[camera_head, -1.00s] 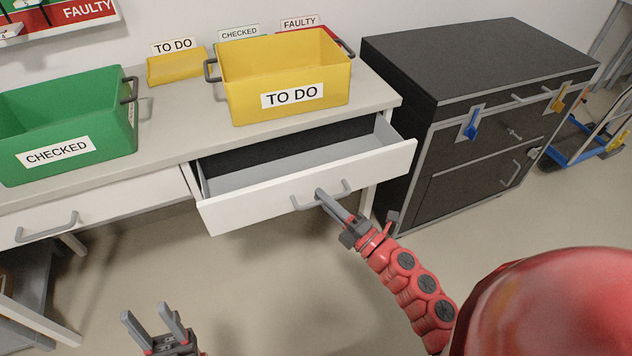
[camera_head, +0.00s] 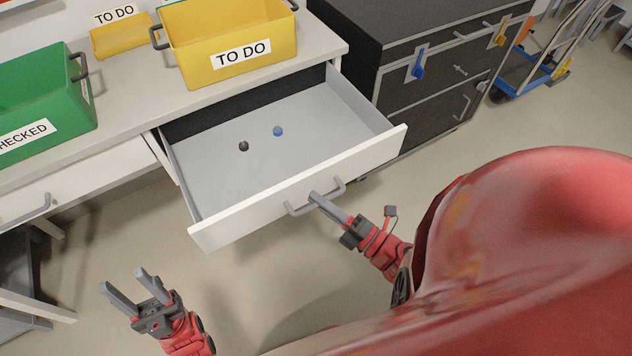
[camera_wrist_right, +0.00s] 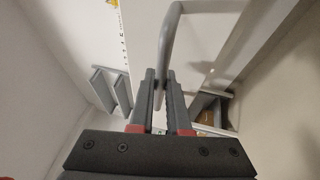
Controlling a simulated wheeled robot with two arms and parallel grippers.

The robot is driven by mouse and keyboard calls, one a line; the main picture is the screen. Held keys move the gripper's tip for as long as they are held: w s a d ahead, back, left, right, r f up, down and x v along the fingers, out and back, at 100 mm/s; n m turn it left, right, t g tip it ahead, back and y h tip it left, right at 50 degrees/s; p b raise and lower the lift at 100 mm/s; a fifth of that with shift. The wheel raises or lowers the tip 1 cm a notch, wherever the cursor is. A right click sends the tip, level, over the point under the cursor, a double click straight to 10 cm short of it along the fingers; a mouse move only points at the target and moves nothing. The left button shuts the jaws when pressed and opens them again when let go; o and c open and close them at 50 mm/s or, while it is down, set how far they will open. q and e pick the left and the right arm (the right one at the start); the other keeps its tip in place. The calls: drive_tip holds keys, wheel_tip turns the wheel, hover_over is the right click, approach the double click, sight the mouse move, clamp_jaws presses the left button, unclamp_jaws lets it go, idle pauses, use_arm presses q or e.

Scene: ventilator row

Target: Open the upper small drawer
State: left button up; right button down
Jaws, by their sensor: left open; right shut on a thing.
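The white drawer (camera_head: 230,217) under the table top is pulled far out in the head view. Its grey inside is in sight and holds a small black round thing (camera_head: 244,146) and a small blue round thing (camera_head: 278,131). My right gripper (camera_head: 316,198) is shut on the drawer's grey bar handle (camera_head: 338,186). In the right wrist view the handle (camera_wrist_right: 170,40) runs between the fingers (camera_wrist_right: 161,85). My left gripper (camera_head: 128,284) is open and empty, left of the drawer and apart from it.
A yellow TO DO bin (camera_head: 228,40) and a green CHECKED bin (camera_head: 45,105) stand on the table (camera_head: 135,112). A second white drawer (camera_head: 80,180) at the left is closed. A black cabinet (camera_head: 395,50) stands close on the right. Open floor lies in front.

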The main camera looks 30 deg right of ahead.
drive_tip(key=c, duration=0.9)
unclamp_jaws()
drive_tip(key=p+v, duration=0.5)
drive_tip(key=v, duration=1.2)
drive_tip(key=shift+s+d+f, duration=0.1)
drive_tip(key=shift+s+d, duration=0.05)
drive_tip(key=shift+s, duration=0.05)
